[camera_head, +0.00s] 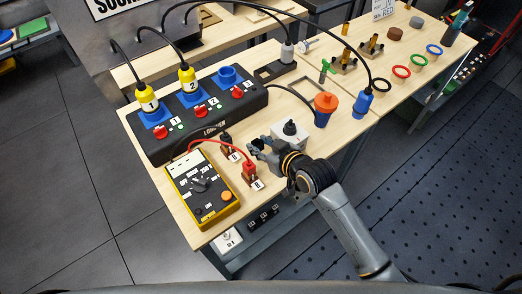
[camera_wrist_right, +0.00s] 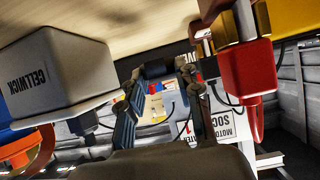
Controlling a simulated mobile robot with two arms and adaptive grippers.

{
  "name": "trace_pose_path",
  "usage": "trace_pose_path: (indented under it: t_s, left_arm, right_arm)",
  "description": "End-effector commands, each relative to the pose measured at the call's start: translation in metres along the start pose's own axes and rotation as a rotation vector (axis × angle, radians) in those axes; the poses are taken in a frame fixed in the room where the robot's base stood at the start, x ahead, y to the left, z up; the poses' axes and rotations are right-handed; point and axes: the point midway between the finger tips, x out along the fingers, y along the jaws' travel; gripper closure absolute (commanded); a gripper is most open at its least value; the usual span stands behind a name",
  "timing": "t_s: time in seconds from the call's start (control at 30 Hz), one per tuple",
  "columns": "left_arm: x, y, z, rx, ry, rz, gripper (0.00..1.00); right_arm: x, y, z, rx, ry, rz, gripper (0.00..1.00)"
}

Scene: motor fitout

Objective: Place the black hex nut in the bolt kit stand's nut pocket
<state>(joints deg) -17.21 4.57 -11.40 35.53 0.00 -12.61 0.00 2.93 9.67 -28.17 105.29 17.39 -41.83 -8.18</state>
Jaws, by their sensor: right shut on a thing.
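My right gripper (camera_head: 256,148) reaches in from the lower right in the head view, low over the near table, between the red test plug and the grey box with a black knob. In the right wrist view its two fingers (camera_wrist_right: 160,80) are closed around a small dark thing (camera_wrist_right: 156,69), which looks like the black hex nut, though its shape is mostly hidden. I cannot pick out the bolt kit stand for certain; small wooden blocks with brass-coloured parts (camera_head: 345,60) stand on the far table. My left gripper is not in view.
The yellow multimeter (camera_head: 202,190), red test plug (camera_head: 249,171) and grey box (camera_head: 290,133) crowd my right gripper; the box also shows in the wrist view (camera_wrist_right: 58,75). The black socket station (camera_head: 208,128) lies behind.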

Motion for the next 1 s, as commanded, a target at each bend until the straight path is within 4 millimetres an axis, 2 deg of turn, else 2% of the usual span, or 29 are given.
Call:
trace_pose_path:
  t_s: [0.3, 0.6, 0.8, 1.0]
  left_arm:
    - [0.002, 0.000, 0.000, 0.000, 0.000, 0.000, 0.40]
    - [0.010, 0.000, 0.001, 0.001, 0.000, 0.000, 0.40]
    - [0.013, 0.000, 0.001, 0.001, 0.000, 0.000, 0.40]
    - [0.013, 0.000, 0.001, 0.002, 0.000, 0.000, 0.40]
  right_arm:
    - [-0.053, -0.032, -0.030, 0.002, 0.001, -0.002, 1.00]
    - [-0.098, -0.070, -0.030, 0.003, -0.003, -0.004, 1.00]
    - [-0.119, -0.087, -0.032, 0.004, -0.003, -0.003, 1.00]
    - [-0.127, -0.093, -0.032, 0.004, -0.004, -0.002, 1.00]
